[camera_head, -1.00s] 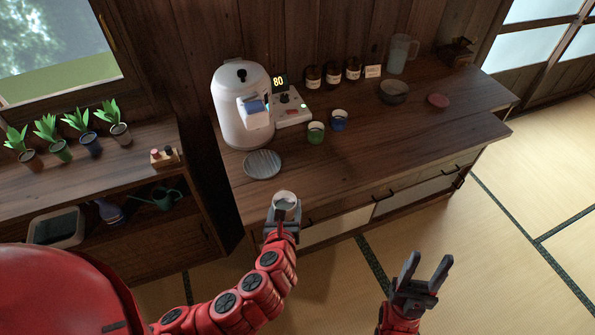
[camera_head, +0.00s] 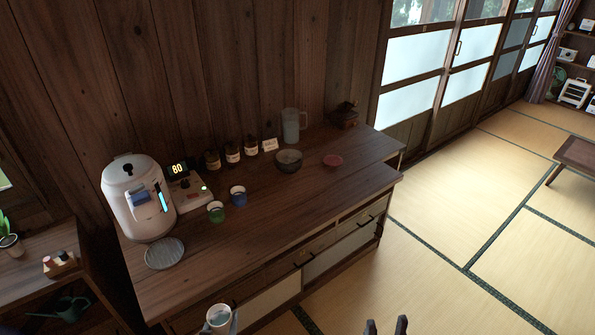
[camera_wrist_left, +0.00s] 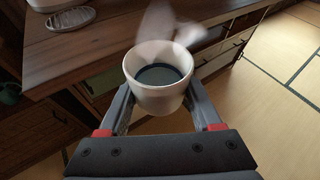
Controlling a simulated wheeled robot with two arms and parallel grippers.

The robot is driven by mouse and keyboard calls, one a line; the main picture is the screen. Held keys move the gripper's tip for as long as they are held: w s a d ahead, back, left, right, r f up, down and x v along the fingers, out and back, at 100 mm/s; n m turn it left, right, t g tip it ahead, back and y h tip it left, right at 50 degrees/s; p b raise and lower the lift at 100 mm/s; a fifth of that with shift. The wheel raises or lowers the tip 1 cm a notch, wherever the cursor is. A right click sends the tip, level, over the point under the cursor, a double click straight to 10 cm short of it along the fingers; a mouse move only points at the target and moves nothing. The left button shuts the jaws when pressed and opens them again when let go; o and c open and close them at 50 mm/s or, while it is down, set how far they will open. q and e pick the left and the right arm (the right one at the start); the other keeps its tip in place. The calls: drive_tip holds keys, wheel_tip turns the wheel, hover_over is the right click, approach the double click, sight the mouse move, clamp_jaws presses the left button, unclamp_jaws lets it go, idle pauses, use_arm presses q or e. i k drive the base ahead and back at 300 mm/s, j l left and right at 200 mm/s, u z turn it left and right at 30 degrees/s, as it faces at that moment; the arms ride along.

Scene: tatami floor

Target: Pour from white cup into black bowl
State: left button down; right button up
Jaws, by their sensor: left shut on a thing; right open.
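The white cup (camera_head: 218,318) is low in the head view, in front of the counter's front edge. In the left wrist view the white cup (camera_wrist_left: 158,78) sits upright between the fingers of my left gripper (camera_wrist_left: 160,112), which is shut on it; dark liquid shows inside. The dark bowl (camera_head: 289,160) stands on the counter toward the back, well away from the cup. My right gripper (camera_head: 386,327) shows only its fingertips at the bottom edge of the head view; they are apart and empty.

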sight(289, 161)
drive_tip(key=i+l, duration=0.3)
drive_tip(key=l, duration=0.2)
drive_tip(key=i+l, duration=0.35)
drive_tip(key=l, duration=0.15)
drive_tip(key=i+l, duration=0.3)
drive_tip(key=l, duration=0.2)
